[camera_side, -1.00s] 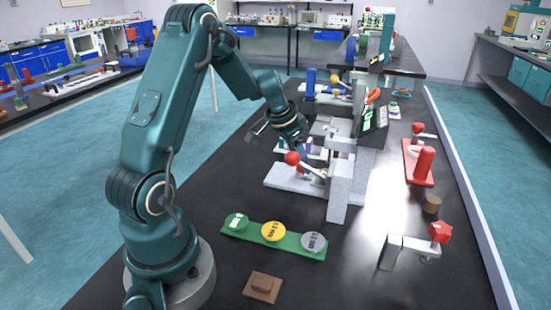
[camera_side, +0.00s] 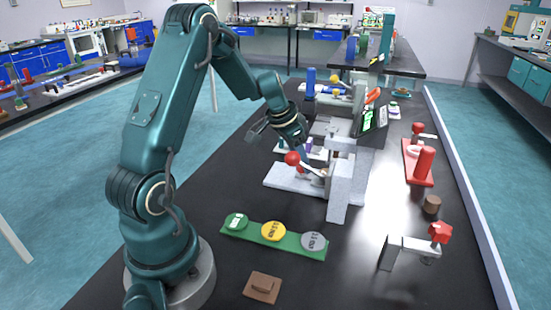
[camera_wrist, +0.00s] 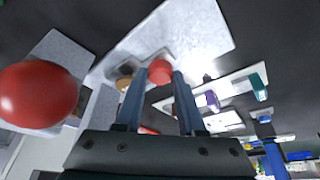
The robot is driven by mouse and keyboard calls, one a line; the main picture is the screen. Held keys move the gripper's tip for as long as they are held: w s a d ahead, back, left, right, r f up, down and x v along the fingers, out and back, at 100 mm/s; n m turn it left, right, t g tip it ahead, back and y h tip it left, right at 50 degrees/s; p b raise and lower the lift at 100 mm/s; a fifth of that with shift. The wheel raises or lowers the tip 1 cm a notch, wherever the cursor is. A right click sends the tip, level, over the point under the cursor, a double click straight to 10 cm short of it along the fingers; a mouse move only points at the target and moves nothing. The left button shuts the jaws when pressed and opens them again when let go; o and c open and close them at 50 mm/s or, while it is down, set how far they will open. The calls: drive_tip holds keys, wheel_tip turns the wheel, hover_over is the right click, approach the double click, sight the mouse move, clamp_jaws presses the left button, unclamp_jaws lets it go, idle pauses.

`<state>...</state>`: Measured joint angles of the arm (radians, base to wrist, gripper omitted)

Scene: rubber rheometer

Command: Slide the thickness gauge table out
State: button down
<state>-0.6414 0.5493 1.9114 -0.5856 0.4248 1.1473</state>
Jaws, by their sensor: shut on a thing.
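The thickness gauge (camera_side: 341,185) is a light grey stand on a pale base plate, with a red ball (camera_side: 292,158) on a lever. The ball looms large at the left of the wrist view (camera_wrist: 38,95). In the wrist view my gripper (camera_wrist: 159,78) points at the gauge's base, its two fingers on either side of a small red knob (camera_wrist: 160,68). The fingers are shut on this knob; whether it belongs to the table I cannot tell. The pale base plate (camera_wrist: 195,35) lies beyond it. In the side view the fingertips are partly hidden behind the ball and lever.
A green strip (camera_side: 282,244) with green, yellow and grey discs lies in front of the gauge. A brown block (camera_side: 262,287) is near the front edge. A red stand (camera_side: 420,165) and a grey bracket with a red knob (camera_side: 412,246) stand to the right.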

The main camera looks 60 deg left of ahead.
idle(0.3)
drive_tip(key=s+a, duration=0.8)
drive_tip(key=shift+s+a, duration=0.1)
drive_tip(key=c, duration=0.5)
unclamp_jaws()
drive_tip(key=shift+r, duration=0.15)
drive_tip(key=v, duration=0.5)
